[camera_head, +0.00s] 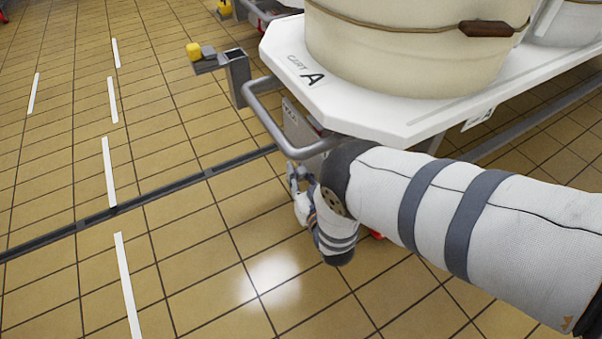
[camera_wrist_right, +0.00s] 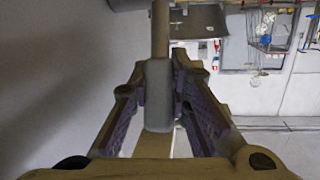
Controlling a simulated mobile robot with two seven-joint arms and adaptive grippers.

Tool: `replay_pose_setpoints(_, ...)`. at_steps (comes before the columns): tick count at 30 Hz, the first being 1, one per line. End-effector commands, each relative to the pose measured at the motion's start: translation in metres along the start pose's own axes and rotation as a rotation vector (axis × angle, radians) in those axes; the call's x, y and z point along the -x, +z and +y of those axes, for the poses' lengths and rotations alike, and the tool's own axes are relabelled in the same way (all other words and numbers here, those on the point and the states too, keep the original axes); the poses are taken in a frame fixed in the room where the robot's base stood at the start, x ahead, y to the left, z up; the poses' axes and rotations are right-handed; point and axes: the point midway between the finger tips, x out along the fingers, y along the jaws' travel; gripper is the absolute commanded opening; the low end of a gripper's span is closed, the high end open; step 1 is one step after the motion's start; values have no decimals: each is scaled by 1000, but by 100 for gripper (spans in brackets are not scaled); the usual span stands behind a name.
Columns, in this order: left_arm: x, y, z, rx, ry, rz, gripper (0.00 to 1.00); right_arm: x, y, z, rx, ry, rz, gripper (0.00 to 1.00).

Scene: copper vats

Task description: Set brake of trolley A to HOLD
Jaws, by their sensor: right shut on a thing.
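Trolley A (camera_head: 420,118), with a white top marked "CART A", stands at the upper right in the head view. A grey tubular handle bar (camera_head: 262,118) runs around its near end, with a light panel (camera_head: 299,122) below the top; its print is too small to read. My right gripper (camera_head: 298,182) is low beside this panel, partly hidden by my wrist. In the right wrist view its fingers are closed around a grey grip on an upright rod (camera_wrist_right: 158,95), which looks like the brake lever. I cannot read any brake setting. My left gripper is out of view.
A cream vat (camera_head: 400,50) with a brown-handled band stands on the trolley. A grey bracket with a yellow knob (camera_head: 194,51) sticks out from the trolley's left end. Tiled floor with white dashes (camera_head: 109,170) and a dark drain strip (camera_head: 150,198) is clear at left.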

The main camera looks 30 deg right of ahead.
Motion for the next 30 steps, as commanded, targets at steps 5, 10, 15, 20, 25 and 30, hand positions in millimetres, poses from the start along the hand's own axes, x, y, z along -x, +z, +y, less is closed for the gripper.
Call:
replay_pose_setpoints(5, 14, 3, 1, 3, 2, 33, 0, -9, -12, -2, 22, 16, -127, 0)
replay_pose_setpoints(10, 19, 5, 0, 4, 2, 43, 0, -18, -13, -4, 42, 29, -252, 0)
replay_pose_setpoints(15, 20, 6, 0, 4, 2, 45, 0, -26, -13, -5, 58, 41, -356, 0)
replay_pose_setpoints(20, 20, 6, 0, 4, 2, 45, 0, -30, -12, -6, 70, 48, -427, 0)
replay_pose_setpoints(25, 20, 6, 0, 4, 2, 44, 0, -33, -12, -7, 79, 52, -471, 0)
replay_pose_setpoints(30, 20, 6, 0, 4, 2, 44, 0, -34, -12, -7, 81, 55, -488, 0)
